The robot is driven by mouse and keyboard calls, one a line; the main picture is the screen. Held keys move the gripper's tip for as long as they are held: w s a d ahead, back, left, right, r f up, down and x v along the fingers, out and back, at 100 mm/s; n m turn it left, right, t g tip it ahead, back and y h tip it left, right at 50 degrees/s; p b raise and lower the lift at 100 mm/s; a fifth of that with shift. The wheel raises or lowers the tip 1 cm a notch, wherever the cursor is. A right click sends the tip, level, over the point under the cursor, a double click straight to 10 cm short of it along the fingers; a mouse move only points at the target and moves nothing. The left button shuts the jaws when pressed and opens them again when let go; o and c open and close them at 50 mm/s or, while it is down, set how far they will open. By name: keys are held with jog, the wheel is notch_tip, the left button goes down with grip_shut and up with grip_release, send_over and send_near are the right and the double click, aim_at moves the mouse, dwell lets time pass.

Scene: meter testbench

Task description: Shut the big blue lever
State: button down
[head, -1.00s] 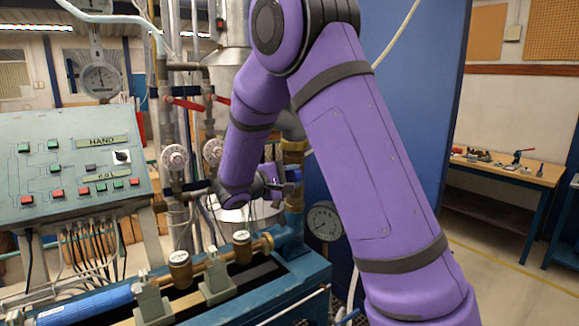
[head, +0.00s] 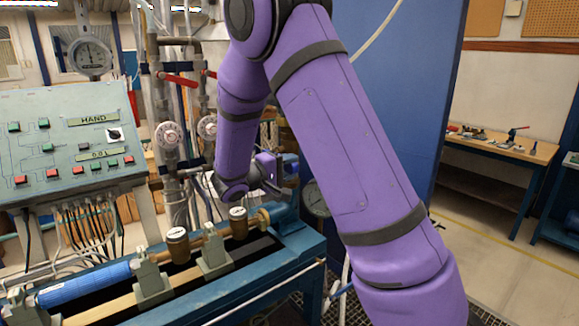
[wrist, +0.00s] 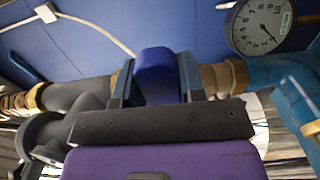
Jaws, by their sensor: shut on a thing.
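The big blue lever (wrist: 156,76) shows in the wrist view as a rounded blue handle between the two dark fingers of my gripper (wrist: 157,88). The fingers are closed on its sides. Brass fittings and pipe lie to its left and right. In the head view my gripper (head: 272,168) is at the pipework behind the bench's right end, beside the blue panel. The lever's blue end (head: 290,166) shows just right of it. The lever's pivot and most of the valve body are hidden by my gripper and arm.
A pressure gauge (wrist: 261,24) sits close to the right of my gripper in the wrist view. A grey control panel (head: 70,148) and red-handled valves (head: 178,80) stand left. The bench (head: 300,262) with brass meters (head: 177,244) lies below. A blue partition (head: 390,90) stands behind my arm.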

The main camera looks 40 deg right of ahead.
jog(key=shift+f, duration=0.2)
jog(key=c, duration=0.7)
grip_release()
jog(key=shift+a, duration=0.1)
jog(key=a, duration=1)
jog(key=shift+s+a, duration=0.2)
jog(key=shift+a, duration=0.15)
